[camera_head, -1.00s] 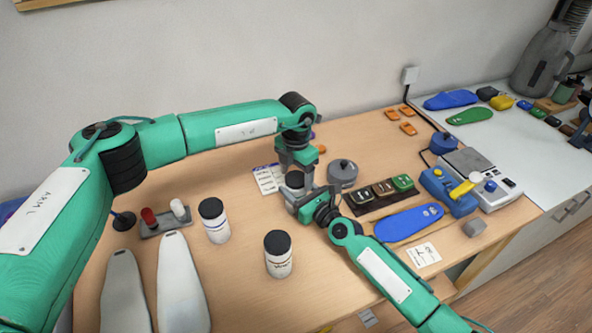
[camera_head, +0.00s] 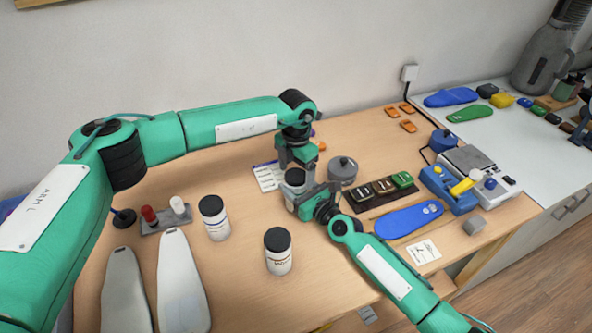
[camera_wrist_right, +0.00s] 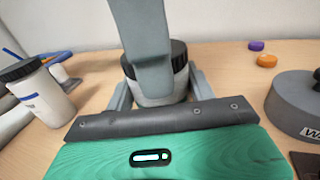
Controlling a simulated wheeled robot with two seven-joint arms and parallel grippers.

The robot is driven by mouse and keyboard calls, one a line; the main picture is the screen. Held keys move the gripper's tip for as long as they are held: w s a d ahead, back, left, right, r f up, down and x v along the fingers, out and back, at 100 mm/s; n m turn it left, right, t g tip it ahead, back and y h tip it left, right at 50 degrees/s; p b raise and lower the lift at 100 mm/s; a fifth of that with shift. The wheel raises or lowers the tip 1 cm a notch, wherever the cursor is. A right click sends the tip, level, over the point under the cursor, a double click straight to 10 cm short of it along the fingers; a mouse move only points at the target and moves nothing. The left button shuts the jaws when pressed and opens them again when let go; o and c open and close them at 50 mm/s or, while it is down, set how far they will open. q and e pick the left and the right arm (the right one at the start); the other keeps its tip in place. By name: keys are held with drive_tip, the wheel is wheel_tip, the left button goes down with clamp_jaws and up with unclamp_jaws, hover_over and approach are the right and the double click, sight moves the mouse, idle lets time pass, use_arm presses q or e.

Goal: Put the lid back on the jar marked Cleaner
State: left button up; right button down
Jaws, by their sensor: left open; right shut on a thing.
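A white jar (camera_wrist_right: 158,100) with a black ribbed lid (camera_wrist_right: 180,56) stands between the fingers of my right gripper (camera_head: 300,198), which is shut on it. The lid sits on top of the jar and looks level; whether it is fully seated I cannot tell. In the head view the lid (camera_head: 295,176) shows just under my left gripper (camera_head: 296,167), which is open right above it. A grey finger of my left gripper covers part of the lid and jar in the right wrist view. The jar's label is hidden, so I cannot read its name.
Two other white jars with black lids, one left (camera_head: 215,220) and one in front (camera_head: 278,252), stand apart. A grey round pot (camera_head: 342,168) is close at right. A blue insole (camera_head: 408,220) and a dark tray (camera_head: 366,200) lie beyond my right wrist.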

use_arm(q)
wheel_tip(320, 180, up, 12)
idle(0.5)
use_arm(e)
drive_tip(key=shift+c, duration=2.2)
unclamp_jaws()
drive_tip(key=v, duration=1.2)
drive_tip(key=shift+s+d+f+b, duration=0.1)
drive_tip(key=shift+s+d+b, duration=0.1)
drive_tip(key=shift+b, duration=0.1)
use_arm(q)
drive_tip(key=shift+f, duration=0.4)
use_arm(e)
drive_tip(key=shift+s+d, duration=0.4)
drive_tip(key=shift+s, duration=0.1)
